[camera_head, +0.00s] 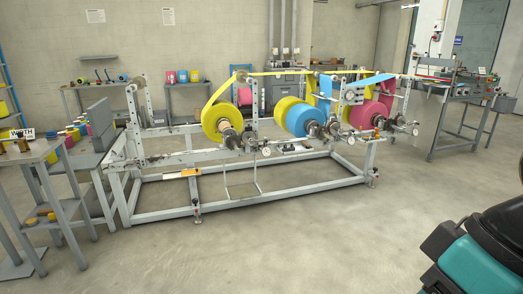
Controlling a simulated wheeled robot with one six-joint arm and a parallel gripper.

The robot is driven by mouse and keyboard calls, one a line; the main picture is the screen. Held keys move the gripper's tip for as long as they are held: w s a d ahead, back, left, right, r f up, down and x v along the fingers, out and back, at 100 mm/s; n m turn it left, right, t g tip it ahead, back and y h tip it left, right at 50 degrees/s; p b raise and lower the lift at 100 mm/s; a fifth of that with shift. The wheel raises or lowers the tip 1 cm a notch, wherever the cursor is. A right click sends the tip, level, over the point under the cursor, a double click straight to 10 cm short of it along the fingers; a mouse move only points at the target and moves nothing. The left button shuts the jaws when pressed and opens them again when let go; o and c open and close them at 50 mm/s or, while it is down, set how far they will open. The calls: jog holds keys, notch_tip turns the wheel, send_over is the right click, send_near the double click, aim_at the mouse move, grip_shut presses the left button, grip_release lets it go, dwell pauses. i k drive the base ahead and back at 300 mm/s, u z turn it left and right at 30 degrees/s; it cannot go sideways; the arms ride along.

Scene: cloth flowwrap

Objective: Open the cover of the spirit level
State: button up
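A small orange-and-yellow bar (190,172) lies on the lower left part of the white machine frame. It may be the spirit level, but it is too small to be sure. I cannot make out its cover or whether that is open. A black and teal part of my own arm shows at the lower right edge, far from the bar. The fingers of my gripper are not in view.
The white machine frame (163,212) stands mid-room, with yellow, blue (298,121) and pink rolls above. A grey table (35,152) stands at the left, a metal workbench (455,92) at the right. The concrete floor in front is clear.

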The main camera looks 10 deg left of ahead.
aim_at(185, 172)
jog(key=u, duration=0.4)
jog(key=i, duration=2.15)
jog(key=u, duration=1)
jog(key=i, duration=2.3)
jog(key=u, duration=0.45)
